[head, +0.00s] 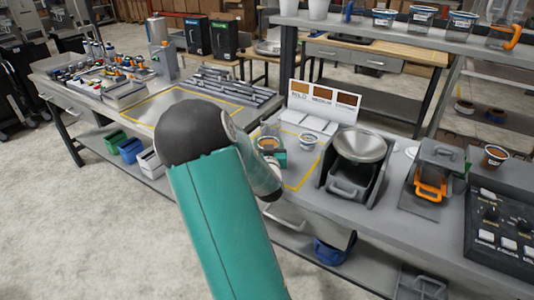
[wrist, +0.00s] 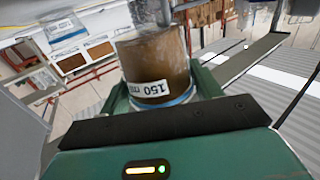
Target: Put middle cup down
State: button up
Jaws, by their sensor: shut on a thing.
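My gripper (head: 272,156) is shut on a cup (wrist: 158,68) with brown contents, a blue rim and a label reading 150 ml. The cup sits between the green fingers, and the label appears upside down in the wrist view. In the head view, the held cup (head: 268,143) shows just past my arm, over the yellow-outlined area of the counter. Whether its base touches the counter cannot be told.
A metal-bowl dispenser (head: 360,145) stands right of the outlined area. Farther right are a grey device with an orange handle (head: 432,186), another cup (head: 494,156) and a control panel (head: 505,225). A shelf (head: 400,28) with several cups runs above the back of the counter.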

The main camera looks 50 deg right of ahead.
jog(key=shift+w+d+f, duration=0.2)
jog(key=shift+w+f, duration=0.1)
jog(key=shift+f, duration=0.2)
jog(key=shift+w+f, duration=0.1)
jog(key=shift+f, duration=1.45)
jog(key=shift+f, duration=0.2)
jog(key=o, duration=1.2)
jog(key=shift+r, duration=0.1)
